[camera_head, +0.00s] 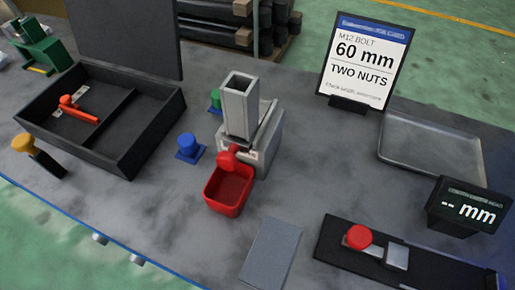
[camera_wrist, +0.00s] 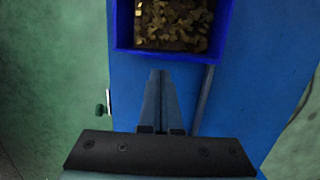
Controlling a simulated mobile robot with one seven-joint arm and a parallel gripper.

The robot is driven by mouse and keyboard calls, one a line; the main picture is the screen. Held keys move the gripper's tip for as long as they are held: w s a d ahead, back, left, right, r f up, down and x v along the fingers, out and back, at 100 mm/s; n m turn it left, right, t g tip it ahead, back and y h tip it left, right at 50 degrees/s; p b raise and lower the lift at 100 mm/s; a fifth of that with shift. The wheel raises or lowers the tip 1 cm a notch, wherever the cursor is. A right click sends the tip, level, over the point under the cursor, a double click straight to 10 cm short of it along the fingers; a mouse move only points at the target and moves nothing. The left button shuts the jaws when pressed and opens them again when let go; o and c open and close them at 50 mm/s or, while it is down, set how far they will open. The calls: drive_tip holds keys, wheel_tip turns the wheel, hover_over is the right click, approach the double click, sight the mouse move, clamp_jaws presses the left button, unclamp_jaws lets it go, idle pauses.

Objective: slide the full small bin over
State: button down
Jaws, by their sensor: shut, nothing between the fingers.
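A small blue bin (camera_wrist: 165,55) shows at the top of the wrist view, cut off by the frame edge. Many small brass-coloured pieces (camera_wrist: 173,24) lie in it. It rests on a blue surface (camera_wrist: 250,105). My gripper (camera_wrist: 160,73) is shut with nothing between its fingers. Its fingertips point at the bin's near wall and appear just short of it; I cannot tell whether they touch. The head view shows neither my gripper nor this blue bin.
In the wrist view, a narrow rail (camera_wrist: 203,100) runs beside my fingers, and green floor (camera_wrist: 50,70) lies left. In the head view, the grey bench holds a red bin (camera_head: 226,205), a dispenser (camera_head: 240,110), a black tray (camera_head: 160,122) and a sign (camera_head: 362,62).

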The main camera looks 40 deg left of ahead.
drive_tip(key=s+a, duration=0.1)
drive_tip(key=a, duration=0.2)
drive_tip(key=s+a, duration=0.1)
drive_tip(key=a, duration=0.3)
drive_tip(key=s+a, duration=0.1)
drive_tip(key=a, duration=0.3)
drive_tip(key=shift+s+a+b, duration=0.25)
drive_tip(key=shift+s+b, duration=0.05)
drive_tip(key=shift+b, duration=0.05)
drive_tip(key=shift+f+b, duration=0.4)
drive_tip(key=shift+f, duration=0.2)
drive_tip(key=shift+d+f, duration=0.1)
drive_tip(key=shift+f, duration=0.05)
drive_tip(key=shift+d+f, duration=0.1)
